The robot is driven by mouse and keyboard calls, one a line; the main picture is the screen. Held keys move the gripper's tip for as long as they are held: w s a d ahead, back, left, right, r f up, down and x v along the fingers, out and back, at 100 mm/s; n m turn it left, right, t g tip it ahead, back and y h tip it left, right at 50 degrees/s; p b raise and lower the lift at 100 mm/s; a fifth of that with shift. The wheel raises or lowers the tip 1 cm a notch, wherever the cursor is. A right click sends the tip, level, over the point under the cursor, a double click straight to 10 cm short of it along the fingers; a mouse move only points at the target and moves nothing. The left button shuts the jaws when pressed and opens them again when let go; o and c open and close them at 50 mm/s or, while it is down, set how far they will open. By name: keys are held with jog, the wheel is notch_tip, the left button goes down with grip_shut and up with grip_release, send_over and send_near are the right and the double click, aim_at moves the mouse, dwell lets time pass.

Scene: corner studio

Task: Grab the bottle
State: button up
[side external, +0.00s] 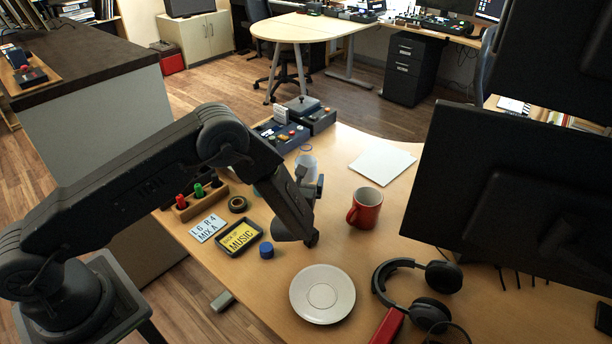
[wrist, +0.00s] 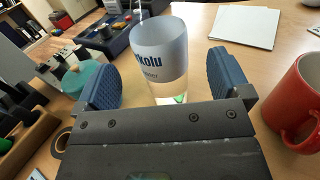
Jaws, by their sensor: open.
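The bottle is clear with a pale blue-grey printed label; it stands upright on the desk in the wrist view (wrist: 162,62), ahead of my gripper (wrist: 166,80). Its top runs out of that picture and its lower part is hidden by my gripper body. My gripper is open, with one blue ridged finger pad on each side of the bottle in the picture. I cannot tell whether the bottle is fully between the pads. In the side view the bottle (side external: 307,161) shows only partly behind my gripper (side external: 311,181).
A red mug (side external: 365,208) stands right of my gripper. White paper (side external: 382,161) lies behind it. A saucer (side external: 322,294), headphones (side external: 443,277) and a monitor (side external: 500,190) are toward the front and right. A roll of tape (side external: 238,204), signs and a control box (side external: 281,134) are left and behind.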

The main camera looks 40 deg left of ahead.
jog(key=x, duration=0.6)
jog(key=shift+r, duration=0.1)
jog(key=c, duration=1.2)
